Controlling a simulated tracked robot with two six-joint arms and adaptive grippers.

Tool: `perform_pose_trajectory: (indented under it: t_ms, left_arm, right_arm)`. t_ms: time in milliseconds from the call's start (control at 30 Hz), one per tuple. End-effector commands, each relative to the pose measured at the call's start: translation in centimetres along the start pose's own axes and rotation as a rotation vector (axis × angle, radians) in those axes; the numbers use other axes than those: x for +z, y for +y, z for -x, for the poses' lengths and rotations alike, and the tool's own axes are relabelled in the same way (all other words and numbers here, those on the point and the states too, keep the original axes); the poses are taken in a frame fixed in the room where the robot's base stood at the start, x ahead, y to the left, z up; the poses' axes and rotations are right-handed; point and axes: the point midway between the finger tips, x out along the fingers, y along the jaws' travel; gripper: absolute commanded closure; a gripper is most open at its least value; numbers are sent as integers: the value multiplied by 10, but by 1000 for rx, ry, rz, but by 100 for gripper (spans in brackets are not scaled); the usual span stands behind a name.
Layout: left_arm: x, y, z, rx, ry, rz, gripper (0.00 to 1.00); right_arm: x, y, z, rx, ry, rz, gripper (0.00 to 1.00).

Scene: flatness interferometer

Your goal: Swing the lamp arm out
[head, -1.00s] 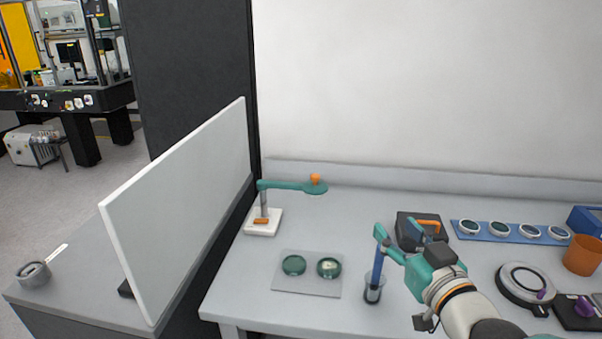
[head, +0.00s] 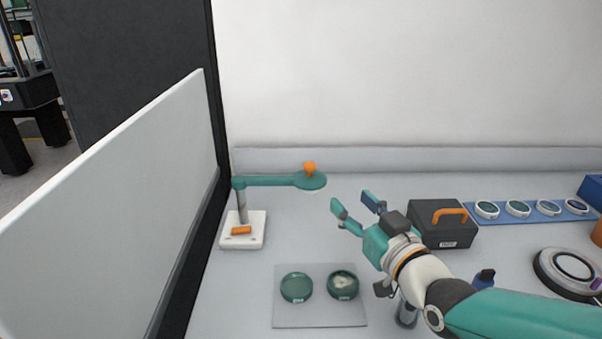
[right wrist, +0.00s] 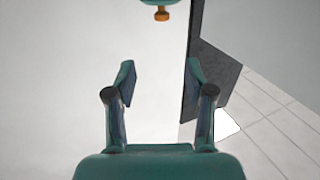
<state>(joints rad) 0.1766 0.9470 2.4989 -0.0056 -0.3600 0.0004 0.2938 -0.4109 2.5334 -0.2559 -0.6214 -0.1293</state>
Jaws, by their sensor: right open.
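The lamp has a teal arm (head: 268,182) that reaches right from a post on a white base (head: 254,216). Its round teal head (head: 312,181) carries an orange knob (head: 309,168) on top. An orange block (head: 241,230) sits on the base. My right gripper (head: 355,203) is open and empty, right of and a little below the lamp head, apart from it. In the right wrist view the open fingers (right wrist: 160,80) frame bare background, and the orange knob (right wrist: 161,14) shows at the top edge beyond them. My left gripper is not in view.
A grey mat (head: 318,313) with two green round pieces lies in front of the lamp. A dark toolbox (head: 440,232) stands right of my gripper. A blue rack (head: 535,213) holds several discs. A pale partition (head: 110,210) stands at the left.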

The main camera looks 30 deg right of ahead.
Motion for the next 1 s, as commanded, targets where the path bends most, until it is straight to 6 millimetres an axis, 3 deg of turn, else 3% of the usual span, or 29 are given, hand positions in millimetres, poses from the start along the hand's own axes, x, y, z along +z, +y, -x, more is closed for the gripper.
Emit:
perform_pose_trajectory:
  t_ms: [100, 367, 567, 1000]
  left_arm:
    - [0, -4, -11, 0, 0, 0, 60]
    - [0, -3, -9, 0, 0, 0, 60]
    - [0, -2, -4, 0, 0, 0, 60]
    - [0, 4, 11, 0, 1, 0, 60]
  right_arm:
    - [12, -2, -2, -4, -1, 0, 46]
    - [12, -2, -16, -6, -2, -2, 46]
    - [12, -2, -48, -6, -4, -3, 46]
    - [12, 0, -137, 0, -3, -1, 46]
